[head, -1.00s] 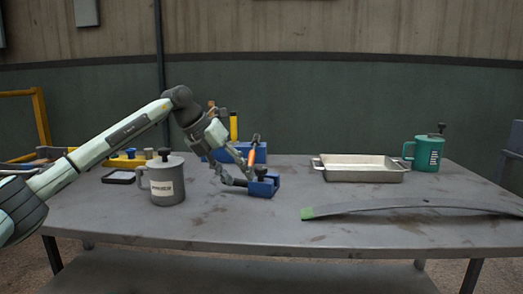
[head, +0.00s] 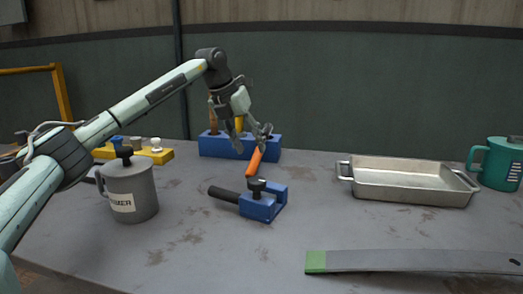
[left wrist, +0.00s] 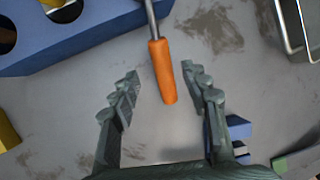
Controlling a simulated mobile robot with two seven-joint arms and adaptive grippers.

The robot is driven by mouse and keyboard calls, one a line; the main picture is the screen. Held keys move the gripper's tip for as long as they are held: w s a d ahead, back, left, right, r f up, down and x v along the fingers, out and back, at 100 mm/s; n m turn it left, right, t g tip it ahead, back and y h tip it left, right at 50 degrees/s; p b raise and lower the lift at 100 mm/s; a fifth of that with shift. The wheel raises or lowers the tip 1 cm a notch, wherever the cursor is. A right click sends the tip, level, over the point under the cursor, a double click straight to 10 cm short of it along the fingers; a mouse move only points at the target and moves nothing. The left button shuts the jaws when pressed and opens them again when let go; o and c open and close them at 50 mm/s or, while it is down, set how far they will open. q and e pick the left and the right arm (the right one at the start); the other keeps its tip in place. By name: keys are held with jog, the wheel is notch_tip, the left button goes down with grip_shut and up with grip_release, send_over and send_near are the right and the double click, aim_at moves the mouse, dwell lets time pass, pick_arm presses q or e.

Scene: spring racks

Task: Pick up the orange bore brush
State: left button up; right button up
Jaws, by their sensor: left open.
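The orange bore brush (head: 256,160) shows in the head view as an orange handle in front of the blue rack, behind the blue clamp-like block. In the left wrist view the orange handle (left wrist: 162,72) points down, with a thin metal rod running up out of the frame; its far end is hidden. My left gripper (head: 252,142) is open above and around the handle's upper part in the head view. In the left wrist view its fingers (left wrist: 164,88) stand on either side of the handle, with gaps on both sides. My right gripper is not in view.
The blue rack (head: 220,147) has holes and holds a yellow and a brown-handled tool. A blue block with a black handle (head: 262,207) lies in front. A grey mug (head: 134,185), metal tray (head: 410,185), teal mug (head: 497,165) and green-tipped strip (head: 400,262) stand around.

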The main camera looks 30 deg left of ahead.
aim_at(255, 153)
pick_arm(q)
jog(key=x, duration=0.5)
jog(key=shift+w+d, duration=0.15)
jog(key=shift+w, duration=0.2)
jog(key=shift+c, duration=0.5)
grip_shut()
